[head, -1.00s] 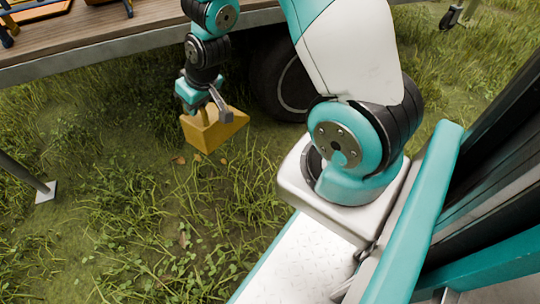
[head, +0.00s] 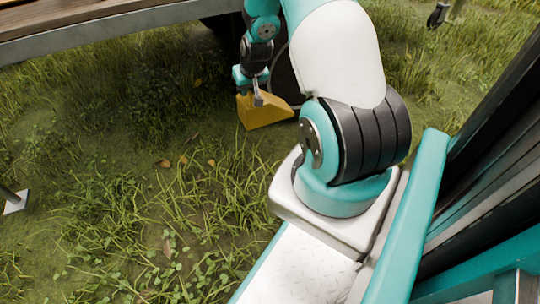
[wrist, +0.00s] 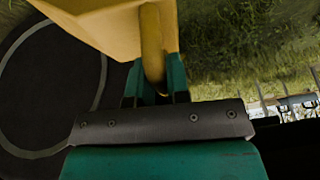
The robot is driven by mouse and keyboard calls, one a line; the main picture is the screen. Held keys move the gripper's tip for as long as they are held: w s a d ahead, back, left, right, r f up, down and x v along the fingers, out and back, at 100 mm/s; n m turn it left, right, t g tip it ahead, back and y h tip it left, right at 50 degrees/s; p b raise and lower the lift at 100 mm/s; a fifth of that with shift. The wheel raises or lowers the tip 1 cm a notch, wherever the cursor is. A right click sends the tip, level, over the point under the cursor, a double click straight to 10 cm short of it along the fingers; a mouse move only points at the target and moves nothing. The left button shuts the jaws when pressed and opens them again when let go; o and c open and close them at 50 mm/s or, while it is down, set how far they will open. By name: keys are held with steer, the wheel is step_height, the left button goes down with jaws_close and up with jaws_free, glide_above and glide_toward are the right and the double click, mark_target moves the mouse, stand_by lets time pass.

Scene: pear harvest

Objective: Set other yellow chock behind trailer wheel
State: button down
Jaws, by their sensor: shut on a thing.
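The yellow chock (head: 264,112) is a wedge held in my gripper (head: 258,97), low over the grass beside the trailer wheel. It fills the top of the wrist view (wrist: 110,25), where my gripper (wrist: 155,85) is shut on it. The trailer wheel (head: 282,72) is dark and mostly hidden behind my arm in the head view. In the wrist view the wheel (wrist: 45,85) shows at the left with a pale ring. The chock's sloping end points right in the head view. I cannot tell whether the chock touches the ground or the wheel.
The trailer bed (head: 110,22) with its wooden deck and grey edge runs across the top left. A support leg with a pale foot plate (head: 15,202) stands at the far left. A small caster (head: 438,15) shows at the top right. Open grass lies in front of the chock.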

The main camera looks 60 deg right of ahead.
steer(key=shift+s+d+f, duration=0.15)
steer(key=shift+d+f, duration=0.2)
steer(key=shift+d, duration=0.15)
step_height(320, 180, down, 20)
steer(key=b, duration=1.2)
steer(key=shift+d, duration=0.1)
steer(key=c, duration=1.1)
jaws_free()
